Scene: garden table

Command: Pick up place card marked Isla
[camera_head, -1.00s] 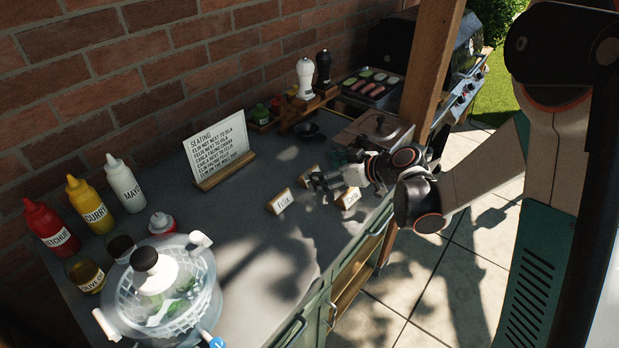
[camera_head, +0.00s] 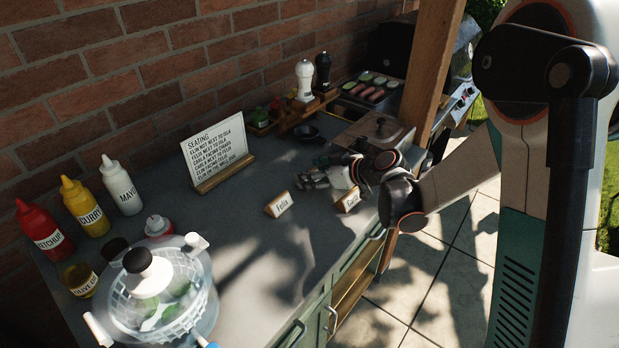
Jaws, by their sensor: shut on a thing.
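My gripper (camera_head: 312,179) is low over the counter, just behind the two readable place cards. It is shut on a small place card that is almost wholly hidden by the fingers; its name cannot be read. A place card marked Felix (camera_head: 278,205) stands to the front left of my gripper. Another place card (camera_head: 348,200), its name small and perhaps Carla, stands to the front right, close below my wrist. No card that I can read shows the name Isla.
A seating sign (camera_head: 215,155) stands on the counter (camera_head: 270,255) left of my gripper. A black bowl (camera_head: 306,132) and a lidded wooden box (camera_head: 372,133) are behind. Sauce bottles (camera_head: 85,207) and a salad spinner (camera_head: 152,292) stand at left. The counter's middle is clear.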

